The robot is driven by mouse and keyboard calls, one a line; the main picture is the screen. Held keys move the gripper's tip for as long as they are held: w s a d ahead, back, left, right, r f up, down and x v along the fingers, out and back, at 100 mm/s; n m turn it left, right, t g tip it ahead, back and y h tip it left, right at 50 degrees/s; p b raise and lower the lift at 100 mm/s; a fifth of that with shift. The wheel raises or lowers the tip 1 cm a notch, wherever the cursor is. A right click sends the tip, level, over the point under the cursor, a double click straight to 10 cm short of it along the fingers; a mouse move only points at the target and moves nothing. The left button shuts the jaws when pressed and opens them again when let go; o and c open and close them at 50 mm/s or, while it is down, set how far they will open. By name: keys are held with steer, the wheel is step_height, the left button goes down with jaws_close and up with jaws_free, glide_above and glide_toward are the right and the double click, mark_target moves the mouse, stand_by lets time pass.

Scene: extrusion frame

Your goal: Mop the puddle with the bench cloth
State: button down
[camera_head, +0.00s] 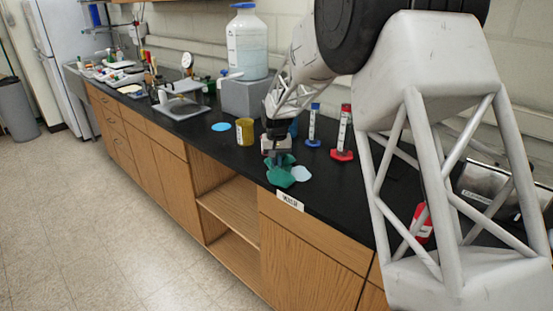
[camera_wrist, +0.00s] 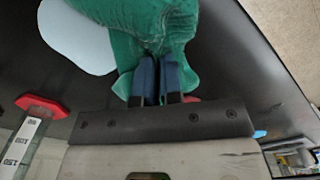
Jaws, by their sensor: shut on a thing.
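The green bench cloth (camera_head: 282,173) lies bunched on the black bench top near its front edge. My gripper (camera_head: 277,153) points down at it from above. In the wrist view my two blue fingers (camera_wrist: 158,75) are close together with a fold of the green cloth (camera_wrist: 140,30) between and around them. A pale blue puddle (camera_head: 301,173) lies flat just right of the cloth. In the wrist view the puddle (camera_wrist: 78,38) shows to the left of the cloth, which covers part of its edge.
A blue disc (camera_head: 221,126) and a yellow cup (camera_head: 245,131) stand left of my gripper. Blue-capped (camera_head: 314,125) and red-based (camera_head: 343,135) cylinders stand to the right. A large bottle (camera_head: 247,42) sits on a grey block behind. A white label (camera_head: 290,201) marks the front edge.

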steer(key=shift+c, duration=1.4)
jaws_free()
steer(key=shift+f, duration=0.3)
steer(key=shift+f, duration=0.75)
steer(key=c, duration=1.6)
steer(key=shift+r, duration=0.3)
steer(key=shift+r, duration=0.45)
